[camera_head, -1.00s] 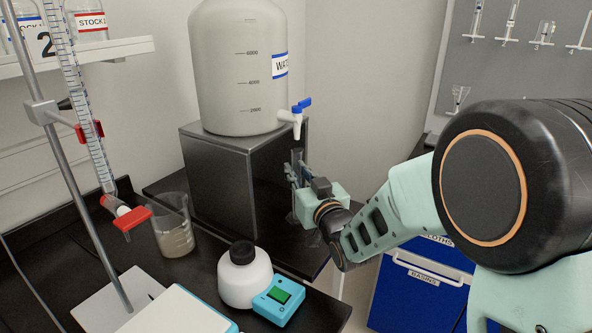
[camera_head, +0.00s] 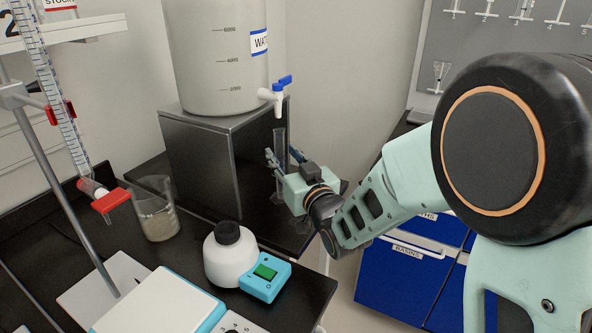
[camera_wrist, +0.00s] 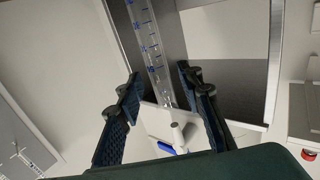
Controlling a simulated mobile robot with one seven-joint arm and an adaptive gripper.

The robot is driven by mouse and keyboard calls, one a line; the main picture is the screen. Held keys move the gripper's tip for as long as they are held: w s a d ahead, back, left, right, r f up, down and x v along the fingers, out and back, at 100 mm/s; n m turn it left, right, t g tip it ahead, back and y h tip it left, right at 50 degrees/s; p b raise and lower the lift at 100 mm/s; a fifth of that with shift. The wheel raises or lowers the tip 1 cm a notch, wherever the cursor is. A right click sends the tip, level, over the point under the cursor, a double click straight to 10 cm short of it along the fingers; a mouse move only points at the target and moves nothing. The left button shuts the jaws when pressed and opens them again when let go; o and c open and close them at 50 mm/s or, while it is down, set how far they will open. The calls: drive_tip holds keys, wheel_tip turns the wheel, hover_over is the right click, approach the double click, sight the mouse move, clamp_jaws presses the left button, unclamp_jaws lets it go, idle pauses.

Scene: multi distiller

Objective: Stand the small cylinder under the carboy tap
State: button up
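The small cylinder (camera_head: 280,142) is clear with blue graduations and stands upright on the dark bench, below the carboy tap (camera_head: 272,94). In the wrist view the cylinder (camera_wrist: 152,48) runs between my fingers, with its end near the white tap body (camera_wrist: 172,125) and blue handle. My gripper (camera_head: 284,158) is at the cylinder, one finger on each side. In the wrist view my gripper (camera_wrist: 160,92) is open, with gaps between fingers and glass. The cylinder's lower part is partly hidden by my gripper in the head view.
The carboy (camera_head: 218,60) sits on a metal box (camera_head: 200,160) left of the cylinder. A beaker (camera_head: 155,210), a white bottle (camera_head: 230,258), a teal device (camera_head: 266,276) and a burette (camera_head: 62,115) stand at left. Blue drawers (camera_head: 405,285) are at right.

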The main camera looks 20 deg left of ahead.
drive_tip(key=v, duration=0.9)
drive_tip(key=shift+d, duration=0.1)
